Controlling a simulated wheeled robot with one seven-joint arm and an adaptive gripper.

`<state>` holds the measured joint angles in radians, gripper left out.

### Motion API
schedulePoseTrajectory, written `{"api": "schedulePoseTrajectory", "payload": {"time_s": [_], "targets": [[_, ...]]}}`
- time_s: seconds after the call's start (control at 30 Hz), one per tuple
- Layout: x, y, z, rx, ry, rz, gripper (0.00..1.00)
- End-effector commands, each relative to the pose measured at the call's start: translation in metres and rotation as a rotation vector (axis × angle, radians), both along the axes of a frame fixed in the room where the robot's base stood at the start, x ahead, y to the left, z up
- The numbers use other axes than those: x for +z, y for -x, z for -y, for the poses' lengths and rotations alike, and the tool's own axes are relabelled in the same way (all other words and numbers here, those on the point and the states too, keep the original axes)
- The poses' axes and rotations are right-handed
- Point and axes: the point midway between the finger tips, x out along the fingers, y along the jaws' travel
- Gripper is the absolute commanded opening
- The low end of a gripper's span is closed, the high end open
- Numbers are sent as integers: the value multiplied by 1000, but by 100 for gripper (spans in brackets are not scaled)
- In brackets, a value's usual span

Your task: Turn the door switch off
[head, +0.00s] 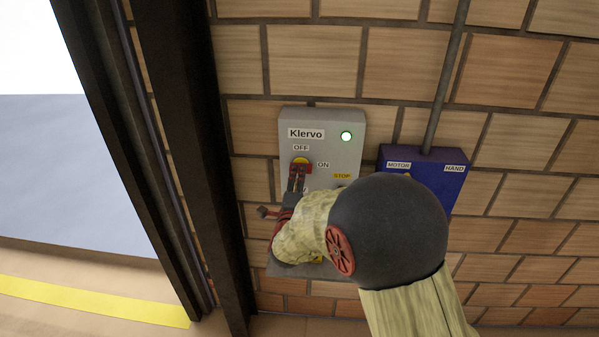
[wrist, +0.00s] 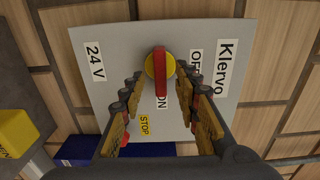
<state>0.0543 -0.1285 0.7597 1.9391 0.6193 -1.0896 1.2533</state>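The door switch is a yellow round knob (head: 301,160) with a red bar handle, on a grey panel (head: 350,117) marked Klervo. In the wrist view the knob (wrist: 152,66) shows its red handle (wrist: 161,82) lying toward the ON label, partly covering it; the OFF label (wrist: 196,62) is off to the side. My gripper (wrist: 160,72) is open, with one finger on each side of the knob and visible gaps to the handle. In the head view my gripper (head: 297,178) and arm hide the panel's lower part.
A STOP label (wrist: 145,125) and a red button (wrist: 124,139) sit near one finger. A blue MOTOR/HAND box (head: 452,180) with a conduit (head: 446,85) is right of the panel. A dark post (head: 185,110) stands left, beside an opening. The wall is brick.

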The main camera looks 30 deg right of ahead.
Motion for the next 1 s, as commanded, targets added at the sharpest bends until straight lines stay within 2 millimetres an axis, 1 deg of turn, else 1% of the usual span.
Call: {"api": "schedulePoseTrajectory", "payload": {"time_s": [0.03, 0.1, 0.23, 0.4, 0.6, 1.0], "targets": [[-1, -6, 6, -3, -1, -1, 32], [-1, -14, 10, -2, 0, -1, 32], [0, -24, 17, 0, 0, -1, 32], [0, -28, 19, 0, 0, -1, 32], [0, -28, 19, 1, 0, -1, 31], [0, -28, 19, 1, 1, -2, 8]]}}
